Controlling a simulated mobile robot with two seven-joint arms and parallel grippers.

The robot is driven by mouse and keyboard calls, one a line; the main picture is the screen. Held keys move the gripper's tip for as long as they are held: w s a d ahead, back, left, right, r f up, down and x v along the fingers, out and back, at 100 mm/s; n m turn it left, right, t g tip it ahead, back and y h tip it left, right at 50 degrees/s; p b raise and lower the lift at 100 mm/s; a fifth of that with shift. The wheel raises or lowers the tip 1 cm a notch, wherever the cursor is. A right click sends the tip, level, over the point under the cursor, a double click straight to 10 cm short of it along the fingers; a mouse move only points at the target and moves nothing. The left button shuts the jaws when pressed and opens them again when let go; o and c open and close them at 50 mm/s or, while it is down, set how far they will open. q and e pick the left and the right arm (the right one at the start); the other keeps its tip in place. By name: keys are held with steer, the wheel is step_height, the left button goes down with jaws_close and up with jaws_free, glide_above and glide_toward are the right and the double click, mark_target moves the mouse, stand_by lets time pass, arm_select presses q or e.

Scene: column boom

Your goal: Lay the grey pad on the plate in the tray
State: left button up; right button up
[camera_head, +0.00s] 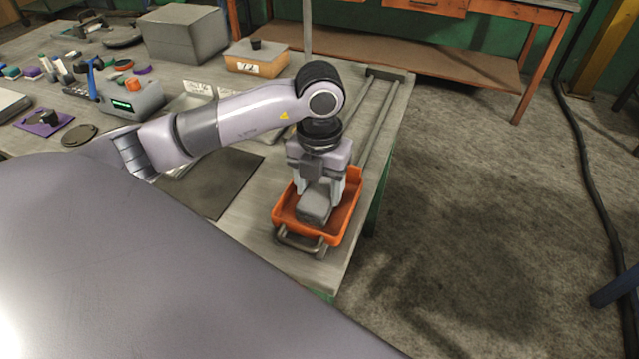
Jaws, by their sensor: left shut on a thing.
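An orange tray (348,220) with a metal handle at its near side stands on the front right corner of the workbench. My left gripper (318,192) points down over the tray and is shut on the grey pad (314,206). The pad is within the tray's outline; I cannot tell whether it touches what lies below. The plate cannot be made out; the pad and gripper cover much of the tray's inside. My right gripper is not in view.
The workbench (245,228) ends just right of the tray, with open floor beyond. A dark mat (215,185) lies left of the tray. A grey box (184,35), a small orange box (255,62) and a grey device (132,95) stand further back.

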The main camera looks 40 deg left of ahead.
mark_target(319, 194)
arm_select(q)
steer(key=shift+f, duration=0.1)
steer(key=o, duration=1)
step_height(319, 194, up, 12)
steer(key=shift+r, duration=0.15)
steer(key=shift+s, duration=0.1)
stand_by(0.4)
